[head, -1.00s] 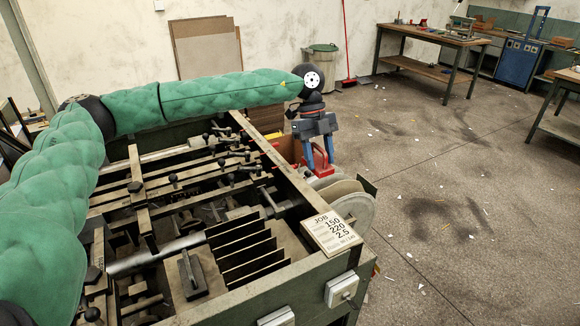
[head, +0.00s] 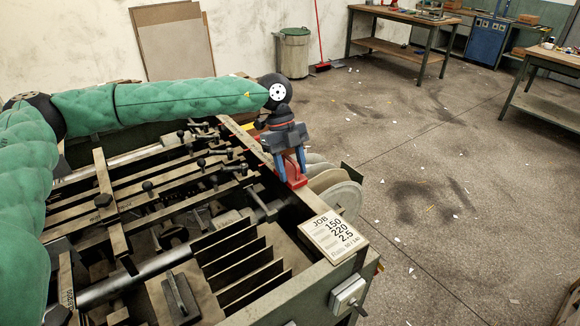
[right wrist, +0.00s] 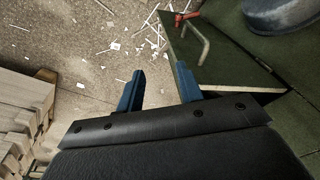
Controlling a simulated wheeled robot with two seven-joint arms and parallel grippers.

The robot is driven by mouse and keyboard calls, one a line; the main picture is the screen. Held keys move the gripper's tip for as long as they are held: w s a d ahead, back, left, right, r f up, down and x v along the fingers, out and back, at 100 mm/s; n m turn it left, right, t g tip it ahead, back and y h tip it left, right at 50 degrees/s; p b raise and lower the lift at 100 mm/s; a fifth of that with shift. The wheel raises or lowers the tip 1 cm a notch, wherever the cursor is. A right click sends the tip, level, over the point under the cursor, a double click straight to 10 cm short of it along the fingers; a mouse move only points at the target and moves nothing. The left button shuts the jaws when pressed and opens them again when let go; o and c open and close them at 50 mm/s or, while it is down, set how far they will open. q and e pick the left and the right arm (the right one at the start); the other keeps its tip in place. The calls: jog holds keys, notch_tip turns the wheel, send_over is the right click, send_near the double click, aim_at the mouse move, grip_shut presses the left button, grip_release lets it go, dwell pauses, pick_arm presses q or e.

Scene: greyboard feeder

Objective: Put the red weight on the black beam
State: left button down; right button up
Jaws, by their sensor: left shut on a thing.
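The red weight (head: 292,179), a small red block with an upright handle, is at the machine's right side rail in the head view. My left gripper (head: 291,166) reaches down from above, its blue fingers shut on the weight's handle. The weight's underside is hidden, so I cannot tell whether it touches the rail. I cannot pick out the black beam with certainty among the dark bars here. My right gripper (right wrist: 157,88) is open and empty in the right wrist view, over the floor beside a green panel.
Grey discs (head: 337,192) stand right of the weight. A JOB card (head: 333,238) lies on the machine's front right corner. Rails, levers and dark dividers (head: 243,262) fill the machine. A red-knobbed bent lever (right wrist: 190,28) is near my right gripper. Floor to the right is open.

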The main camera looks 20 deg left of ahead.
pick_arm(q)
jog(key=shift+f, duration=0.2)
jog(key=shift+s+d+r, duration=0.15)
jog(key=shift+s+d, duration=0.05)
jog(key=shift+d, duration=0.1)
jog(key=c, duration=1.1)
grip_release()
jog(key=shift+a, duration=0.1)
jog(key=o, duration=0.4)
jog(key=shift+w, duration=0.1)
pick_arm(e)
jog(key=shift+r, duration=0.5)
